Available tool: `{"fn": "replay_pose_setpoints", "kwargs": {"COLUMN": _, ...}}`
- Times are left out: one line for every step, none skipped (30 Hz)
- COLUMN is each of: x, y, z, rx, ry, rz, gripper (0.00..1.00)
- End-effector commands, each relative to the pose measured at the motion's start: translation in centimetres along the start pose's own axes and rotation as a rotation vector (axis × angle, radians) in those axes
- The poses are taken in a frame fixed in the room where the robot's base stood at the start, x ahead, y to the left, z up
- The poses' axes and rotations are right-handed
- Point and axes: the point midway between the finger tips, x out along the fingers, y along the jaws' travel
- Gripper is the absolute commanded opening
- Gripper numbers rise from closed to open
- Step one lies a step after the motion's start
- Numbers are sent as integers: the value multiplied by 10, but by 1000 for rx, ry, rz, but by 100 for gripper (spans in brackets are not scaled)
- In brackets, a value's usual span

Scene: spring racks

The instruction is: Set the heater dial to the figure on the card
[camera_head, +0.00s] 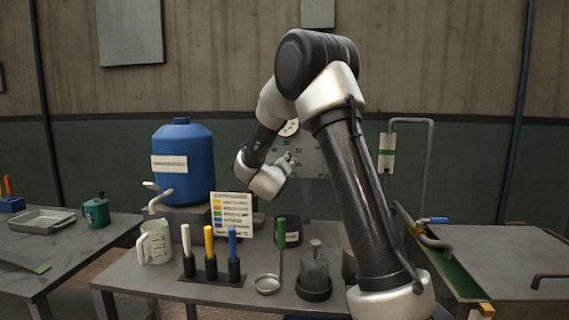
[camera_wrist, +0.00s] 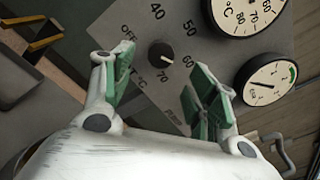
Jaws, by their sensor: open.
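The heater dial is a dark round knob (camera_wrist: 161,55) on a grey panel (camera_wrist: 130,20) in the wrist view. Printed around it are OFF, 40, 50, 60 and 70. Its pale mark seems to point between 60 and 70. My gripper (camera_wrist: 163,95) is open, with green-padded fingers apart at either side below the knob; I see no contact. In the head view my arm covers part of the panel (camera_head: 310,160). A card (camera_head: 231,214) with coloured rows stands on the table; its writing is too small to read.
Two round gauges, an upper one (camera_wrist: 243,12) and a lower one (camera_wrist: 267,83), sit right of the knob.

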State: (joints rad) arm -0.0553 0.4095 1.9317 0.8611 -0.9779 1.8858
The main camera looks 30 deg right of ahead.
Motion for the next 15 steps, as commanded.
{"fn": "replay_pose_setpoints", "kwargs": {"x": -11, "y": 0, "z": 1, "rx": 0, "ry": -1, "rz": 2, "gripper": 58}}
{"fn": "replay_pose_setpoints", "kwargs": {"x": -17, "y": 1, "z": 1, "rx": 0, "ry": -1, "rz": 3, "gripper": 58}}
{"fn": "replay_pose_setpoints", "kwargs": {"x": -24, "y": 0, "z": 1, "rx": 0, "ry": -1, "rz": 2, "gripper": 58}}
{"fn": "replay_pose_setpoints", "kwargs": {"x": -28, "y": 0, "z": 0, "rx": -1, "ry": -1, "rz": 1, "gripper": 58}}
{"fn": "replay_pose_setpoints", "kwargs": {"x": -33, "y": 0, "z": 0, "rx": 0, "ry": 0, "rz": 2, "gripper": 58}}
{"fn": "replay_pose_setpoints", "kwargs": {"x": -37, "y": 0, "z": 0, "rx": 1, "ry": 0, "rz": 2, "gripper": 58}}
{"fn": "replay_pose_setpoints", "kwargs": {"x": -40, "y": 0, "z": 0, "rx": 1, "ry": 0, "rz": 2, "gripper": 58}}
{"fn": "replay_pose_setpoints", "kwargs": {"x": -42, "y": 0, "z": 0, "rx": 0, "ry": 0, "rz": 1, "gripper": 58}}
{"fn": "replay_pose_setpoints", "kwargs": {"x": -45, "y": 0, "z": 0, "rx": 0, "ry": 1, "rz": 1, "gripper": 58}}
{"fn": "replay_pose_setpoints", "kwargs": {"x": -46, "y": 0, "z": 0, "rx": 0, "ry": 1, "rz": 0, "gripper": 58}}
{"fn": "replay_pose_setpoints", "kwargs": {"x": -46, "y": 0, "z": 0, "rx": 0, "ry": 1, "rz": 0, "gripper": 58}}
{"fn": "replay_pose_setpoints", "kwargs": {"x": -47, "y": 0, "z": -1, "rx": 0, "ry": 1, "rz": 0, "gripper": 58}}
{"fn": "replay_pose_setpoints", "kwargs": {"x": -47, "y": 0, "z": -1, "rx": 0, "ry": 1, "rz": 0, "gripper": 58}}
{"fn": "replay_pose_setpoints", "kwargs": {"x": -47, "y": 0, "z": -1, "rx": 0, "ry": 1, "rz": 0, "gripper": 58}}
{"fn": "replay_pose_setpoints", "kwargs": {"x": -47, "y": 0, "z": -1, "rx": 0, "ry": 1, "rz": 0, "gripper": 58}}
